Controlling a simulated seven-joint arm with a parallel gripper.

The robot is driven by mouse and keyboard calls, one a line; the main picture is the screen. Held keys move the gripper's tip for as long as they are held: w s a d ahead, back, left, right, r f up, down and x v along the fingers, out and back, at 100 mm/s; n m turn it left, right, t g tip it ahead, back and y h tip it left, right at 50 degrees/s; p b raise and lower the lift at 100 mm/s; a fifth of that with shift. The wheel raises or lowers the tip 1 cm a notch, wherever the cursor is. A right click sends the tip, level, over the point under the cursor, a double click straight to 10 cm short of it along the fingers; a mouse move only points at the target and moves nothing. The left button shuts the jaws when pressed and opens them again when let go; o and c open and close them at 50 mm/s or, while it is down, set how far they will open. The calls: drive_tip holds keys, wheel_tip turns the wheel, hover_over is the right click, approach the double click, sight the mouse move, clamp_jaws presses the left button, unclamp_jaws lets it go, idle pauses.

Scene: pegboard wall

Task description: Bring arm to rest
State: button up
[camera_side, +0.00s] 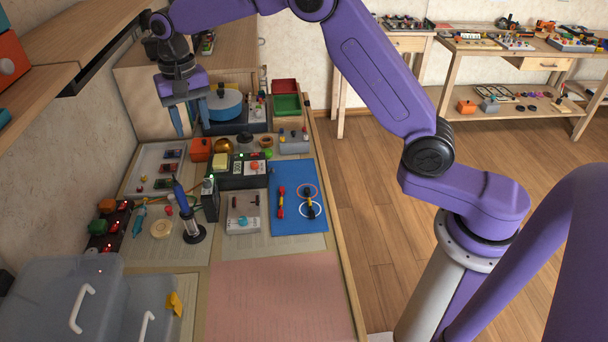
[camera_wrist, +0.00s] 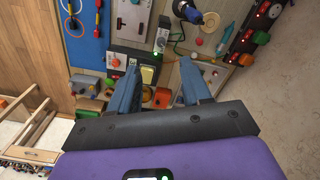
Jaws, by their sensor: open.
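My gripper (camera_side: 191,117) hangs from the purple arm at the upper left of the side view, above the far end of the cluttered workbench. Its two blue fingers are apart with nothing between them. In the wrist view, the open gripper (camera_wrist: 160,86) shows its fingers spread over the bench. An orange box (camera_wrist: 163,97) shows behind the gap between the fingers, at a distance. The blue round container (camera_side: 224,106) stands just right of the fingers in the side view. I cannot tell how far apart they are in depth.
A blue mat (camera_side: 298,222) with small rings lies on the bench's right side. A soldering-iron stand (camera_side: 194,231) rises in the middle. Clear plastic bins (camera_side: 60,300) stand at front left. A wooden shelf (camera_side: 75,60) overhangs at upper left. The pink sheet (camera_side: 275,295) in front is clear.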

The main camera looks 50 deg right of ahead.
drive_tip(key=s+d+r+n, duration=0.1)
drive_tip(key=s+r+n, duration=0.2)
drive_tip(key=s+n, duration=1.1)
drive_tip(key=s+d+f+n, duration=0.1)
drive_tip(key=s+d, duration=0.3)
drive_tip(key=s, duration=0.4)
drive_tip(key=s+d+f+n, duration=0.1)
drive_tip(key=s+d, duration=0.3)
drive_tip(key=s, duration=0.5)
drive_tip(key=s+d+f, duration=0.1)
drive_tip(key=s+d, duration=0.3)
drive_tip(key=s, duration=0.5)
drive_tip(key=shift+s+f+n, duration=0.15)
drive_tip(key=shift+f+n, duration=0.2)
drive_tip(key=shift+n, duration=0.05)
